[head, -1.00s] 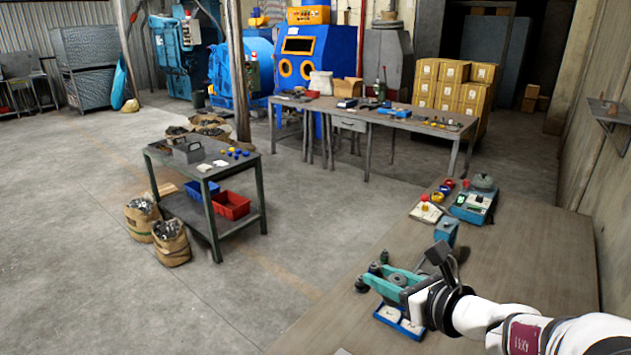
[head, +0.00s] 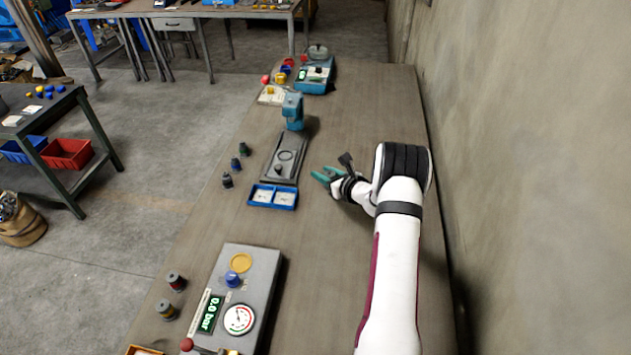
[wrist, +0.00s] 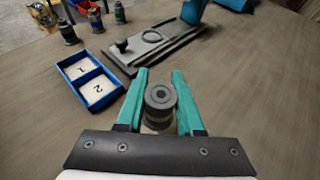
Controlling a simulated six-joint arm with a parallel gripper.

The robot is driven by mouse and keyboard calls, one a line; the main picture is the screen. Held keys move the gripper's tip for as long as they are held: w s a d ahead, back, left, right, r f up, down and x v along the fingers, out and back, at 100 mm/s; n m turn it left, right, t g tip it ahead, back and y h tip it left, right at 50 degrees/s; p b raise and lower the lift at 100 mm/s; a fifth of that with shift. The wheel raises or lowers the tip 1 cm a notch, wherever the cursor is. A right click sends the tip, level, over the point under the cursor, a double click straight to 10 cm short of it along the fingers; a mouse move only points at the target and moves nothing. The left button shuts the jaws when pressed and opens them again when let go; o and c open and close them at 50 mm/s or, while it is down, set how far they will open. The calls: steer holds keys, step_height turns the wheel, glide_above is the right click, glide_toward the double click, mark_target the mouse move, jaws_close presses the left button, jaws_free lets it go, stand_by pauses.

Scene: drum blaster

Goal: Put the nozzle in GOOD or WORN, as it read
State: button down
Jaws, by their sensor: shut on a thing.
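The nozzle (wrist: 160,98) is a grey, round, flanged piece with a hole in its top. In the wrist view it sits between the teal fingers of my gripper (wrist: 160,73), which is shut on it. In the head view my gripper (head: 319,174) is over the bench, right of a grey plate fixture (head: 291,143); the nozzle cannot be made out there. A blue two-part tray (head: 273,206) stands at the fixture's near end. In the wrist view the tray (wrist: 89,82) has cards marked 1 and 2. I can read no GOOD or WORN label.
A grey test box (head: 262,270) with a dial and a "0.0 bar" display stands nearer on the bench (head: 330,270). Several small banded pieces (head: 235,163) stand along the left edge. A teal device (head: 313,75) is at the far end. A wall closes the right side.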

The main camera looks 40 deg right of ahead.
mark_target(314, 192)
steer(key=w+f, duration=0.1)
steer(key=w+a, duration=0.1)
steer(key=shift+w+a+f, duration=0.25)
steer(key=shift+w+f, duration=0.05)
steer(key=shift+f, duration=0.1)
step_height(314, 192, down, 3)
steer(key=shift+w+f, duration=0.1)
steer(key=shift+f, duration=0.4)
steer(key=shift+f, duration=0.15)
steer(key=c, duration=0.5)
jaws_free()
steer(key=shift+c, duration=0.2)
